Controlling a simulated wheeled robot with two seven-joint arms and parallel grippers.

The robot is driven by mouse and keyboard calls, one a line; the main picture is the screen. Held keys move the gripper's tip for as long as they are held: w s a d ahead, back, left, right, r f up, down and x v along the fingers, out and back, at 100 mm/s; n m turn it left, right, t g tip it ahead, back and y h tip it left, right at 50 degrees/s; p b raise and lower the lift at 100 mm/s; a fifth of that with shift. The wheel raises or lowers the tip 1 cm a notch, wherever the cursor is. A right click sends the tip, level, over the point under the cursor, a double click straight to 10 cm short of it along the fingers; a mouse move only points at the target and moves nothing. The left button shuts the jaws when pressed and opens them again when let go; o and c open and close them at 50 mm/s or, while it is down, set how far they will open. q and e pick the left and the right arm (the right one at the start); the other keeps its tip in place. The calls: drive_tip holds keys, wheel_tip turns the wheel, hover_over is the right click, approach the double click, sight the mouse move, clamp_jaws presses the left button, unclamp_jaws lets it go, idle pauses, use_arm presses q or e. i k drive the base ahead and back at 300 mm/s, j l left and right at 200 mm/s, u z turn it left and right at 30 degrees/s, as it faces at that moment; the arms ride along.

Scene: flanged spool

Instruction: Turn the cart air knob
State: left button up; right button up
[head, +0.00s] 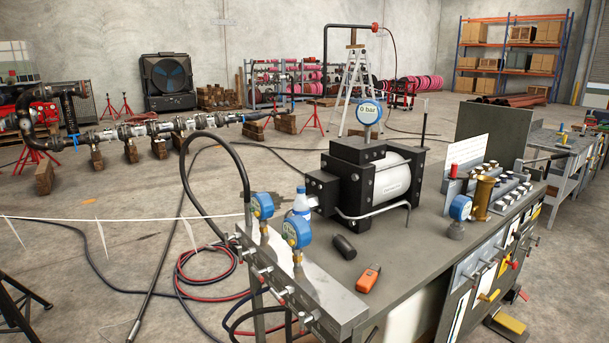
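The cart (415,255) is a grey-topped bench at right. A black and white pump (390,184) stands on it under a blue gauge (368,112) reading 0 bar. A metal manifold (325,300) with small valve fittings runs along the cart's near left edge and carries two blue gauges (262,206) (297,234). A small red knob-like part (453,171) stands by the valve block (490,190) at right. Coloured handles, one yellow (489,296), sit on the cart's front panel. I cannot tell which part is the air knob. Neither of my grippers is in view.
An orange handheld device (369,279) and a black cylinder (344,246) lie on the cart top. A black hose (240,165) arches behind the manifold. Red and black hoses (200,278) lie on the floor. White tape (120,217) crosses at left.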

sight(516, 235)
drive_tip(key=z, duration=1.25)
drive_tip(key=i+l, duration=0.95)
drive_tip(key=l, duration=0.15)
drive_tip(key=i+l+u, duration=0.1)
drive_tip(key=i+l, duration=0.85)
drive_tip(key=l, duration=0.2)
drive_tip(key=i+l, duration=0.45)
drive_tip(key=l, duration=0.15)
drive_tip(key=i+l+u, duration=0.1)
drive_tip(key=i+l, duration=0.35)
drive_tip(key=l, duration=0.15)
